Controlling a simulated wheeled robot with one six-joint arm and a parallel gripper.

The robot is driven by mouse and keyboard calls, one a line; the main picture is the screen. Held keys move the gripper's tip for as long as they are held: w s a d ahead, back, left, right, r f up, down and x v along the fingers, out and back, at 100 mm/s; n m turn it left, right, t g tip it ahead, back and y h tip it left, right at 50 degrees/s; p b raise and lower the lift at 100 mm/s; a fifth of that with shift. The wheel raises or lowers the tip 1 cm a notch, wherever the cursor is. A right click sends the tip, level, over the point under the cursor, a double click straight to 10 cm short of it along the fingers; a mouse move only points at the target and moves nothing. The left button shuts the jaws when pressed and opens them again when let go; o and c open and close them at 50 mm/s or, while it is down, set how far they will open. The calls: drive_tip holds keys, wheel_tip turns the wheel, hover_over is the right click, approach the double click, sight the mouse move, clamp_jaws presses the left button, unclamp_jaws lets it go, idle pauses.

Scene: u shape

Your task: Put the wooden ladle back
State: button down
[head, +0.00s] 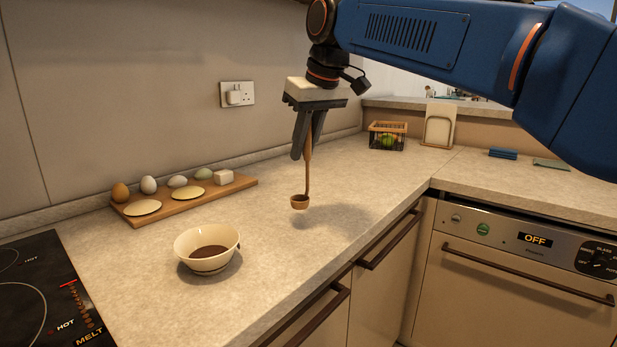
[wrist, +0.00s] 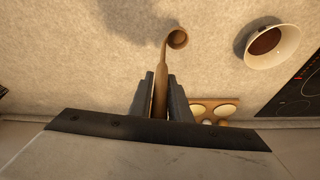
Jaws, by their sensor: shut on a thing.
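The wooden ladle (head: 308,176) hangs upright from my gripper (head: 302,150), its small cup at the bottom, in the head view. My gripper is shut on the ladle's handle and holds it above the counter, with a shadow on the surface to the right. In the wrist view the ladle (wrist: 166,65) runs out from between the two fingers of my gripper (wrist: 155,90), its cup at the far end. The inside of the cup is too small to read clearly.
A white bowl (head: 207,246) with dark brown liquid stands left of the ladle. Behind it is a wooden board (head: 185,199) with eggs and flat round pieces. A black hob (head: 45,296) is at the left. A wire basket (head: 388,135) and a cream board rack (head: 439,124) stand in the corner.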

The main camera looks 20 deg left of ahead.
sight(306, 160)
drive_tip(key=shift+f, duration=2.55)
drive_tip(key=c, duration=1.6)
unclamp_jaws()
drive_tip(key=shift+f, duration=0.1)
drive_tip(key=shift+c, duration=0.2)
drive_tip(key=v, duration=1.2)
drive_tip(key=shift+d, duration=0.1)
